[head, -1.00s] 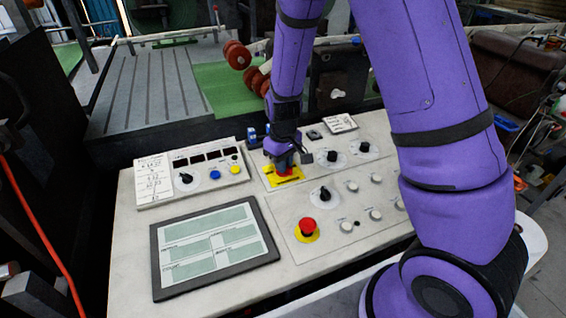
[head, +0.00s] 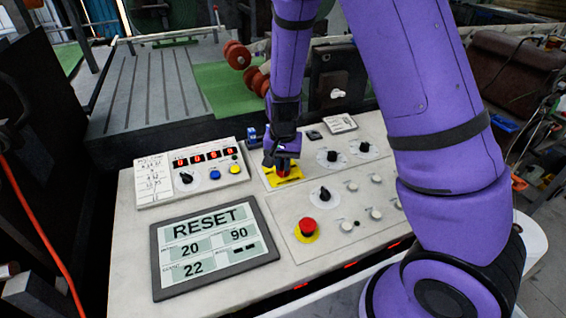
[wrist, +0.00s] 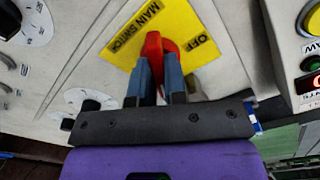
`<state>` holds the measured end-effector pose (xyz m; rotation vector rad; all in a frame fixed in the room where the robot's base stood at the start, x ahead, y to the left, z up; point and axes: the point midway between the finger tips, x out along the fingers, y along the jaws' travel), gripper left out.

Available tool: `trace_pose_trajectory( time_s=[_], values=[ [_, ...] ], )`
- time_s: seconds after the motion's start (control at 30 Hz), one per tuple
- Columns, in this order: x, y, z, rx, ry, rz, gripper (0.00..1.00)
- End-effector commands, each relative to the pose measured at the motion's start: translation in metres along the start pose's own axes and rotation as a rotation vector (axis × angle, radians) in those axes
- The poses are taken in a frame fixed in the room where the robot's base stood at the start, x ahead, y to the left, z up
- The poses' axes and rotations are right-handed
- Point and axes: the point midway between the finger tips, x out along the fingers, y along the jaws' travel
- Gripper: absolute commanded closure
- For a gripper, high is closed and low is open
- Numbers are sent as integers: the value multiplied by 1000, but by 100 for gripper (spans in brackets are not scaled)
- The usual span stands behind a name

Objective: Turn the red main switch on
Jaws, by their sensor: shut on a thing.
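The red main switch (wrist: 154,48) sits on a yellow plate (wrist: 193,22) marked "MAIN SWITCH" and "OFF" in the wrist view. My gripper (wrist: 160,75) is shut on the red handle, with one blue finger on each side of it. In the head view my gripper (head: 283,164) points down at the yellow plate (head: 288,179) at the back middle of the panel, and it hides most of the switch. The panel's screen (head: 213,243) is lit and reads "RESET", with 20, 90 and 22 below.
A red emergency button (head: 308,225) and a black knob (head: 321,194) stand in front of the switch. A box with a lit red display (head: 205,157) is to its left. More black knobs (head: 363,147) are to its right.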

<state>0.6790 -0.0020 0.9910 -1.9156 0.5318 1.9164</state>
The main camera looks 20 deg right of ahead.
Motion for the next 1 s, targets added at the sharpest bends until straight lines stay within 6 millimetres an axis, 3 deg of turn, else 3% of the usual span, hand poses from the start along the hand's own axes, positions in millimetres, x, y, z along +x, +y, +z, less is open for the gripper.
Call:
trace_pose_trajectory(
  time_s=[0.4, 1.0],
  values=[
    [0, 0, -1, 218, 2, -1, 100],
    [0, 0, -1, 262, 2, -2, 100]
  ],
)
